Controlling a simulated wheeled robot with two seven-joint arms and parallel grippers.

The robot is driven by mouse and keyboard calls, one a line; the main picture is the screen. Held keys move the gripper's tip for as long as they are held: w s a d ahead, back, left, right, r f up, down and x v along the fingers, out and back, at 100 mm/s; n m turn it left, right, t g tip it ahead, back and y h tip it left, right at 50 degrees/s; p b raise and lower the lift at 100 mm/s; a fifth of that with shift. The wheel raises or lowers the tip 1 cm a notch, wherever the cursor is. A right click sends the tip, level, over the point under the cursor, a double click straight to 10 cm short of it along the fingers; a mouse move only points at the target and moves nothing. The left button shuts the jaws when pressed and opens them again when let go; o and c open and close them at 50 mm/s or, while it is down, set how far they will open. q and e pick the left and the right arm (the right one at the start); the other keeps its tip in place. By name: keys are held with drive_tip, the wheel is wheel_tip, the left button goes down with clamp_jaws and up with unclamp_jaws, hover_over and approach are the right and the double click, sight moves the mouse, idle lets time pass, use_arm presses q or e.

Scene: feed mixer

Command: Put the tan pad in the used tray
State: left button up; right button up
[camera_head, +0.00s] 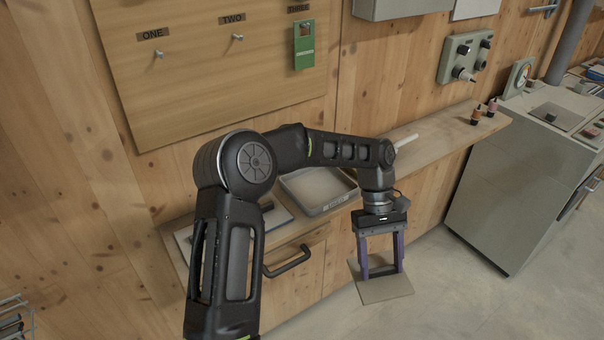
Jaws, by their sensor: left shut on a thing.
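My left gripper (381,270) has its two purple fingers pointing down and is shut on the tan pad (386,290). The pad is a thin, flat square, held roughly level in front of the wooden shelf and below its top, over the floor. The tray (288,187) is a shallow grey tray with a label on its front wall, too small to read surely. It sits on the shelf, up and to the left of the gripper. My right gripper is not in view.
A drawer handle (288,262) sticks out below the shelf. A flat grey item (279,217) lies left of the tray, partly behind my arm. Small bottles (476,117) stand at the shelf's right end. A grey cabinet (515,185) is at right. A green tag (304,50) hangs under THREE.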

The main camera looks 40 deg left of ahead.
use_arm(q)
drive_tip(key=shift+w+a, duration=0.1)
drive_tip(key=shift+a, duration=0.25)
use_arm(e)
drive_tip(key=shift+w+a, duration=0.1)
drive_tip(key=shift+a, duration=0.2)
use_arm(q)
drive_tip(key=shift+d, duration=0.15)
